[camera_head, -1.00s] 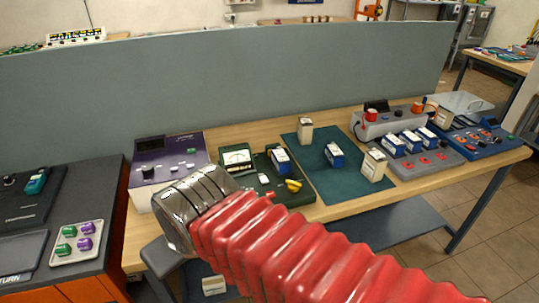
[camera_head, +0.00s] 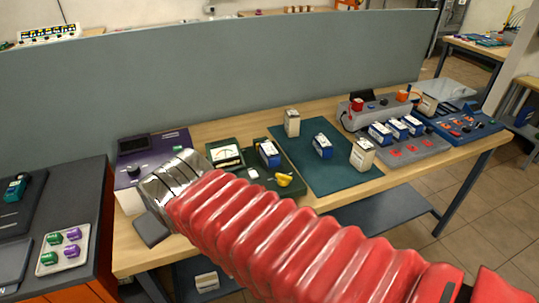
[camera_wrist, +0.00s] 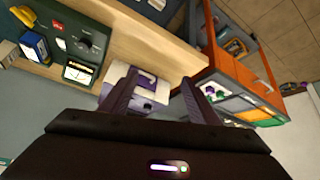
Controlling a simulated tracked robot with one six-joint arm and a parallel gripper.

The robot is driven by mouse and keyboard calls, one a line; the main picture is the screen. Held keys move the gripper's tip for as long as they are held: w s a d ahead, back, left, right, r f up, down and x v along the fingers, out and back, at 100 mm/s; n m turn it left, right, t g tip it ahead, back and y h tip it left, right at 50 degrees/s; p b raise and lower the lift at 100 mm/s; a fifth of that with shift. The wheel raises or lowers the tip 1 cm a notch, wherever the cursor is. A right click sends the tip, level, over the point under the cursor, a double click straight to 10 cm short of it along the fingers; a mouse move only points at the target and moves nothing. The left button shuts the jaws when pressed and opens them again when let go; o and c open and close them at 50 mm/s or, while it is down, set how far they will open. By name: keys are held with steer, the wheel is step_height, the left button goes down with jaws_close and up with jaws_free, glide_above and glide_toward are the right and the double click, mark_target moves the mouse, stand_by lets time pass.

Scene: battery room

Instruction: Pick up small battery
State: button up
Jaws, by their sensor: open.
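I cannot tell which item is meant by the small battery. On the dark green mat (camera_head: 339,170) lie a blue-and-white battery (camera_head: 322,146) and two upright cream batteries (camera_head: 292,122) (camera_head: 362,154). Another blue battery (camera_head: 268,153) sits at the green meter unit (camera_head: 297,190), and several stand in the grey charger (camera_head: 400,150). Small green and purple pieces (camera_head: 73,234) sit on a light tray at left. My gripper (camera_wrist: 158,92) is open and empty in the wrist view, its fingers in front of the purple-and-white unit (camera_wrist: 150,84).
The purple unit (camera_head: 150,150) stands at the bench's left end. A dark-topped orange cabinet (camera_head: 95,185) is left of it. A grey partition (camera_head: 230,75) rises behind the bench. A cream box (camera_head: 207,281) lies low under the bench.

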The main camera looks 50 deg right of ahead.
steer(key=w+d+m+t+h, duration=0.1)
steer(key=w+d+m+h, duration=0.3)
steer(key=d, duration=0.9)
steer(key=t+h, duration=0.1)
steer(key=t, duration=0.3)
glide_toward(272, 150)
steer(key=shift+s+a+r+m, duration=0.3)
steer(key=shift+s+a+r, duration=0.3)
steer(key=shift+s+a, duration=0.25)
steer(key=shift+s+d+f, duration=0.15)
steer(key=shift+s+f, duration=0.05)
steer(key=shift+s, duration=0.15)
steer(key=shift+x, duration=4.3)
steer(key=shift+w+r, duration=0.1)
